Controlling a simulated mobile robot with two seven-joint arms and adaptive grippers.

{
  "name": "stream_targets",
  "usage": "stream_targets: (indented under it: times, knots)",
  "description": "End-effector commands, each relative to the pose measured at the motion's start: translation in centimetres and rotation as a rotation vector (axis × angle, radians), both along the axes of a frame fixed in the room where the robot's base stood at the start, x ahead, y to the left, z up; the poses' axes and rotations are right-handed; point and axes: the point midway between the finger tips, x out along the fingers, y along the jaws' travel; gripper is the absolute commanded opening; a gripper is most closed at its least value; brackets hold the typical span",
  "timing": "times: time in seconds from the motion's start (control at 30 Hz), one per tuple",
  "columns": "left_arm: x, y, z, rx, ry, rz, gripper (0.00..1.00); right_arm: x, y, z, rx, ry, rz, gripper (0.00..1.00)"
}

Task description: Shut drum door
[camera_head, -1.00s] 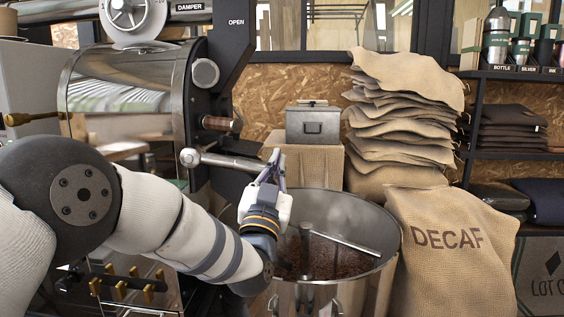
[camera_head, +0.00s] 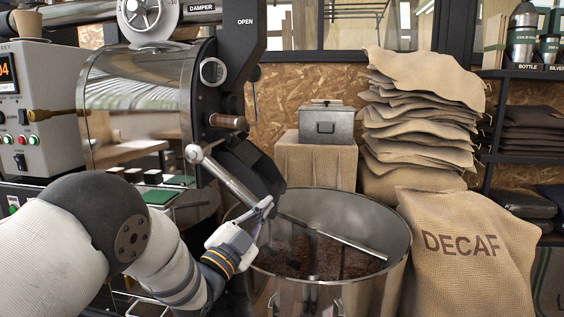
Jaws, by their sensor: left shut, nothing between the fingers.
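The roaster drum (camera_head: 135,95) is a shiny metal cylinder at the left. Its black front (camera_head: 212,103) carries a round sight glass and a wooden-gripped piece. A metal lever with a ball end (camera_head: 222,176) slants down to the right from the drum front, across a black plate (camera_head: 255,165) that looks like the drum door or chute. I cannot tell how far the door is open. My left gripper (camera_head: 262,208) is shut and empty, its fingertips at the lever's lower end; contact is unclear. My right gripper is not in view.
The round cooling bin (camera_head: 390,233) with dark beans and a stirrer stands just right of my left gripper. A DECAF sack (camera_head: 470,245) and stacked sacks (camera_head: 420,110) stand to the right. A control panel (camera_head: 38,130) is at the far left. A metal box (camera_head: 327,125) sits behind.

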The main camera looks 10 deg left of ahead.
Motion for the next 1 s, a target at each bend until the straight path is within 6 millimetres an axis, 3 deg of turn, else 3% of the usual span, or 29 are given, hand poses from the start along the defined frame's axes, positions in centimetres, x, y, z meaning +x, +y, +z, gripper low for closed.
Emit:
stream_targets:
  times: [0.2,0.5,1.0]
  knots:
    - [0.1,2.7,-3.1,0.206,-0.006,0.002,0.00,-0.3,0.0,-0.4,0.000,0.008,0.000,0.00]
    - [0.3,6.9,-6.0,0.478,-0.016,0.001,0.00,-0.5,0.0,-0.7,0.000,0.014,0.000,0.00]
    - [0.4,11.9,-7.7,0.761,-0.028,0.000,0.00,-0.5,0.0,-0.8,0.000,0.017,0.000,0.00]
